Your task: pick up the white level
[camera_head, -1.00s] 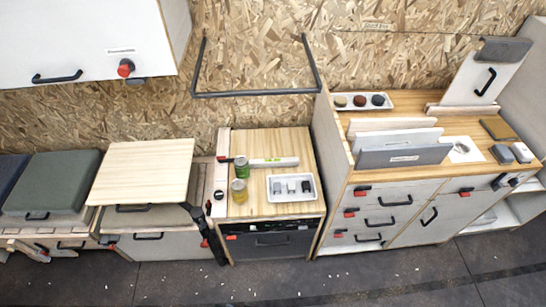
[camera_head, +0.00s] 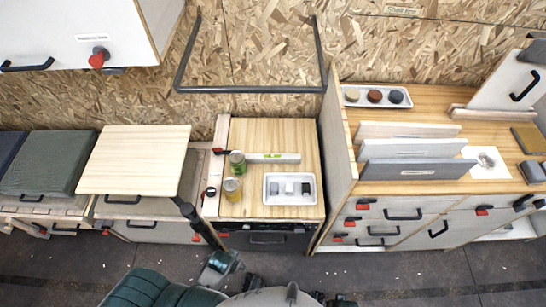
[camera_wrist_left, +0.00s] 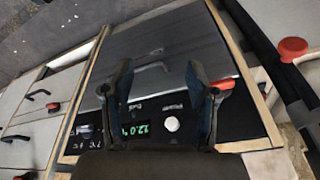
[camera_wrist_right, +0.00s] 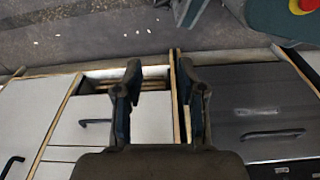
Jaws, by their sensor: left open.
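The white level (camera_head: 275,157) lies flat on the wooden top (camera_head: 285,134) of the middle cabinet, its long side running left to right. A green can (camera_head: 237,163) stands at its left end, and a yellow can (camera_head: 233,190) stands in front of that can. My left gripper (camera_wrist_left: 160,70) is open and empty in the left wrist view, over a dark cabinet front with a green display. My right gripper (camera_wrist_right: 158,65) is open and empty in the right wrist view, in front of drawer fronts. The level shows in neither wrist view.
A white tray (camera_head: 268,199) with several small blocks stands in front of the level. A tall side panel (camera_head: 340,150) borders the top on the right. A raised wooden board (camera_head: 135,160) stands to the left. Free wood lies behind the level.

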